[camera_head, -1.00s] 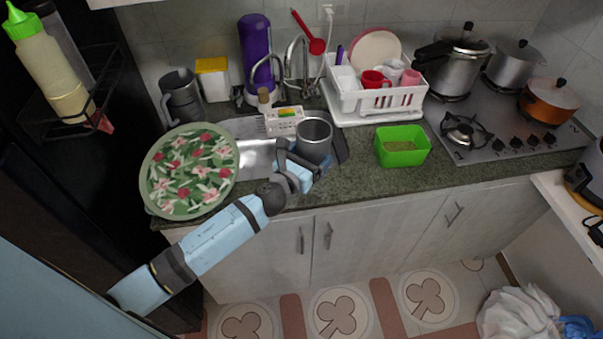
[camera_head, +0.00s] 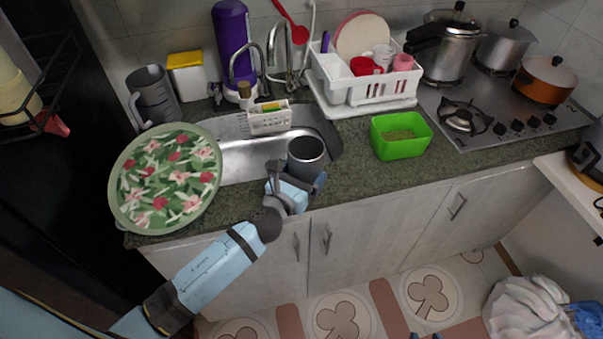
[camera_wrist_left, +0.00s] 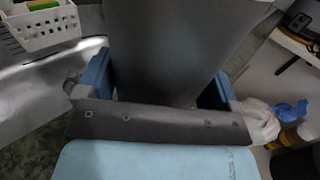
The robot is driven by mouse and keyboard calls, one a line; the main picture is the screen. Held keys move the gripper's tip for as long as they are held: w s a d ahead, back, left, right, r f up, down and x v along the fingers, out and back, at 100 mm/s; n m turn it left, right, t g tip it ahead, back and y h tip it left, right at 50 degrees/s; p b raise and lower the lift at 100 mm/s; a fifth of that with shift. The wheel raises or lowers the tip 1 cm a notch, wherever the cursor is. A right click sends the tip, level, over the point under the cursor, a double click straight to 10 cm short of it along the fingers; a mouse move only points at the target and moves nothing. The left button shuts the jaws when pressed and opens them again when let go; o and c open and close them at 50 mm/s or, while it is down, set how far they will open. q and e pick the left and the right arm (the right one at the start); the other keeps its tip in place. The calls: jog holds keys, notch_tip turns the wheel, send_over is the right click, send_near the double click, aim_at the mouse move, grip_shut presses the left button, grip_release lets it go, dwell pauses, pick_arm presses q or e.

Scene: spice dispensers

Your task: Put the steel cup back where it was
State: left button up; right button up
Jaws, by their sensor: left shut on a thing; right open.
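The steel cup (camera_head: 306,158) is grey, upright and open at the top, at the front right edge of the sink. I cannot tell whether its base touches the counter. My left gripper (camera_head: 299,178) is shut on the cup from the front, with its fingers on either side. In the left wrist view the cup's grey wall (camera_wrist_left: 170,45) fills the space between the blue fingers (camera_wrist_left: 160,88). Its base is hidden behind the gripper. Of my right gripper (camera_head: 425,336), only two small blue fingertips show at the bottom edge, apart and empty.
The sink (camera_head: 237,163) lies left of the cup, with a white caddy (camera_head: 270,121) behind. A floral tray (camera_head: 168,180) stands far left, a grey jug (camera_head: 155,97) behind it. A green box (camera_head: 401,137) and dish rack (camera_head: 365,93) stand right. Counter between cup and box (camera_head: 353,165) is clear.

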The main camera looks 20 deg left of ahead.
pick_arm(q)
jog(key=shift+s+d+r, duration=0.1)
jog(key=shift+d, duration=0.05)
jog(key=o, duration=1)
jog(key=shift+f, duration=0.2)
jog(key=shift+o, duration=0.2)
jog(key=shift+r, duration=0.1)
jog(key=shift+r, duration=0.2)
jog(key=s+a+b, duration=0.2)
jog(key=s, duration=0.9)
jog(key=shift+s+a, duration=0.2)
jog(key=shift+s, duration=0.15)
